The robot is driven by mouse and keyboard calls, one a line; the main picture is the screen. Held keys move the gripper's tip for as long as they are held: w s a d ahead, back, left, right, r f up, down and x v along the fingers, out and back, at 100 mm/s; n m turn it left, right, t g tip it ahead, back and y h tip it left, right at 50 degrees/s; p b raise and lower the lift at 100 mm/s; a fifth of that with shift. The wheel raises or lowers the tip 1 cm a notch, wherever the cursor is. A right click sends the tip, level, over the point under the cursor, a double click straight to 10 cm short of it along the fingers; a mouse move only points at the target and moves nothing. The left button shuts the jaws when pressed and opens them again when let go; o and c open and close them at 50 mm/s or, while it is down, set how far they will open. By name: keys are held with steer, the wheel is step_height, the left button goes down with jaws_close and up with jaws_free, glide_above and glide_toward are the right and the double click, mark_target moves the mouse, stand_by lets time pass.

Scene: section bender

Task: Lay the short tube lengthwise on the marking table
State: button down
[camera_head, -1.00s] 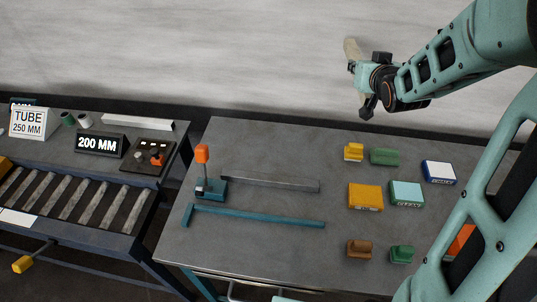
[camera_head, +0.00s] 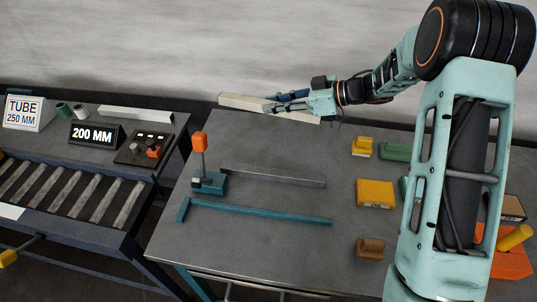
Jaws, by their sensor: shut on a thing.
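My gripper (camera_head: 285,102) is shut on a pale beige square tube (camera_head: 245,102), taken as the short tube, near its middle. The tube shows over the back edge of the marking table (camera_head: 250,142), roughly along the table's length and slightly slanted, its right end nearer the camera. It appears held in the air; its exact height above the table cannot be told. On the table are a grey bar (camera_head: 275,178), a teal T-shaped bar (camera_head: 255,213) and a stand with an orange top (camera_head: 200,145).
Yellow (camera_head: 375,193), green (camera_head: 396,152) and brown (camera_head: 370,247) blocks stand on the table's right, partly behind my arm. The left bench holds rollers, signs, a control box (camera_head: 146,148) and a pale bar (camera_head: 135,114). The table's back middle is bare.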

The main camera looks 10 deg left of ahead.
steer(key=n+g, duration=0.1)
steer(key=g, duration=0.1)
glide_above(274, 150)
step_height(274, 150, down, 4)
step_height(274, 150, down, 4)
steer(key=shift+a+f, duration=0.15)
steer(key=shift+f, duration=0.1)
steer(key=shift+s+f, duration=0.1)
steer(key=shift+f, duration=2.15)
steer(key=c, duration=2.1)
jaws_free()
steer(key=shift+f, duration=0.15)
steer(key=o, duration=0.4)
steer(key=shift+r, duration=0.3)
steer(key=b+v, duration=0.1)
steer(key=v, duration=1.1)
steer(key=shift+f, duration=0.1)
